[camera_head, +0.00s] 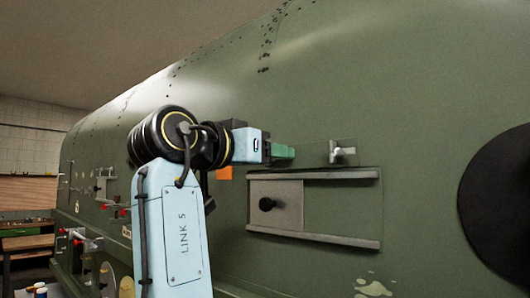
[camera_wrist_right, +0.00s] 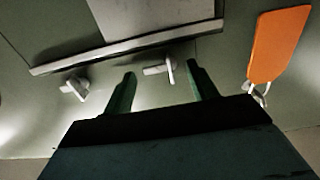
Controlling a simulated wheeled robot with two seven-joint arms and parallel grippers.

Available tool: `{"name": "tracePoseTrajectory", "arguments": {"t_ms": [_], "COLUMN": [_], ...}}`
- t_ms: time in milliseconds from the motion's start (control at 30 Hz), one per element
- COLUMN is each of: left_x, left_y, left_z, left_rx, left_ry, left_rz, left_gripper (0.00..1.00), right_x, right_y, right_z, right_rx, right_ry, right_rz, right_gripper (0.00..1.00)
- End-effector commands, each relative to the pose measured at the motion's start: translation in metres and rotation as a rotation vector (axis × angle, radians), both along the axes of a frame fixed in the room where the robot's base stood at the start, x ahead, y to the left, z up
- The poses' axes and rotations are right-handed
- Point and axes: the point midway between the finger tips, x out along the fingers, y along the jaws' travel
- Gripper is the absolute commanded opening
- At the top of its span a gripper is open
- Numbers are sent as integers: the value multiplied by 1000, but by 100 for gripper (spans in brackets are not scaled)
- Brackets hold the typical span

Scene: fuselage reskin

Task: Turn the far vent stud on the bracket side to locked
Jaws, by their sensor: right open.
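A row of pale vent studs runs along a rail of the vent panel (camera_head: 285,205). One winged stud (camera_head: 343,152) shows right of my right gripper (camera_head: 284,151) in the head view. In the right wrist view, one stud (camera_wrist_right: 75,88) is left of the fingers. Another stud (camera_wrist_right: 160,69) appears between the open green fingertips of my right gripper (camera_wrist_right: 161,72), its wing lying roughly sideways; I cannot tell whether they touch. It is hidden behind the gripper in the head view. I cannot read any lock mark. My left gripper is not in view.
An orange tag (camera_wrist_right: 278,45) hangs from a fitting right of the fingers in the wrist view; its edge shows below my gripper in the head view (camera_head: 224,173). A large black disc (camera_head: 500,200) is at right.

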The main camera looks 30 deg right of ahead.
Motion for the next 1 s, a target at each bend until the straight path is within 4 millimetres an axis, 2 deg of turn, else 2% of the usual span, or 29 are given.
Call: {"name": "tracePoseTrajectory", "arguments": {"t_ms": [67, 400, 567, 1000], "left_x": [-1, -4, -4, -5], "left_y": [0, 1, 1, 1], "left_z": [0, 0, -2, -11], "left_rx": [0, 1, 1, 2], "left_ry": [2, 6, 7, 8], "left_rz": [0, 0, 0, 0], "left_gripper": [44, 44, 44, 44], "right_x": [0, 0, 0, -1], "right_y": [0, 0, 0, 1], "right_z": [0, 0, -1, -6], "right_rx": [0, 0, 12, 148], "right_ry": [0, 0, -35, -431], "right_rz": [0, 0, 0, 0], "right_gripper": [57, 14, 14, 14]}}
